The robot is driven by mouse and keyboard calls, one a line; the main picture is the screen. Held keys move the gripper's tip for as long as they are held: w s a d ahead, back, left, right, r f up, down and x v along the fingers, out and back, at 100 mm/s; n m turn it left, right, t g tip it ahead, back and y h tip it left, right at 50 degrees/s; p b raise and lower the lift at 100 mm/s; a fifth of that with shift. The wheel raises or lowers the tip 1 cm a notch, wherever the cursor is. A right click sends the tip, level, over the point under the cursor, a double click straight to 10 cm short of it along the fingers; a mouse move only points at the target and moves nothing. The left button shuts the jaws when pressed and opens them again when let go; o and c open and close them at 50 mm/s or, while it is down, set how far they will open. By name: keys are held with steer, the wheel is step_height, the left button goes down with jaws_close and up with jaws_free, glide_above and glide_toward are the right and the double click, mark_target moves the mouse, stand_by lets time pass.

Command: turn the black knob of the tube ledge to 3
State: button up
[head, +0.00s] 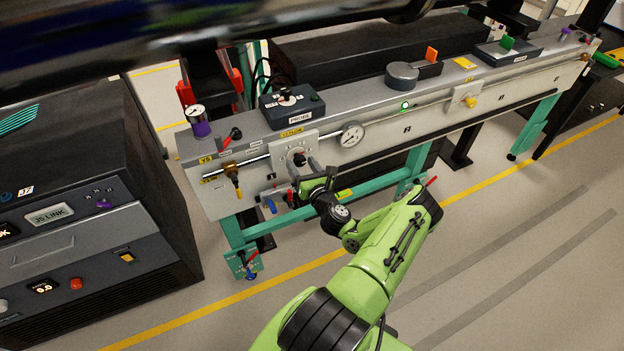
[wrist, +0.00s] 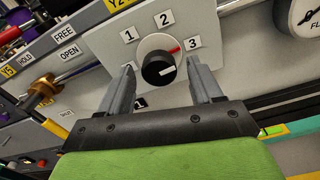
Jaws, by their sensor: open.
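The black knob (wrist: 158,72) sits on a pale plate (wrist: 118,52) marked 1, 2 and 3. It also shows in the head view (head: 299,158) on the front of the tube ledge (head: 375,150). A white bar is on the knob's face, pointing right and slightly up. A red line at its upper right edge points toward the 3 label (wrist: 192,43). My gripper (wrist: 160,72) is open, one finger left and one right of the knob, with gaps on both sides. I cannot tell how deep the fingers reach. In the head view my gripper (head: 304,180) is at the plate.
A brass fitting with a yellow handle (wrist: 45,90) is left of the plate. A round gauge (head: 352,134) is to its right. The PROBE box (head: 292,108) stands on the ledge above. The floor in front of the ledge (head: 500,220) is clear.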

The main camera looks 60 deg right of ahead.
steer(key=p+v, duration=0.1)
steer(key=v, duration=1.3)
steer(key=shift+p, duration=0.4)
steer(key=shift+d, duration=0.1)
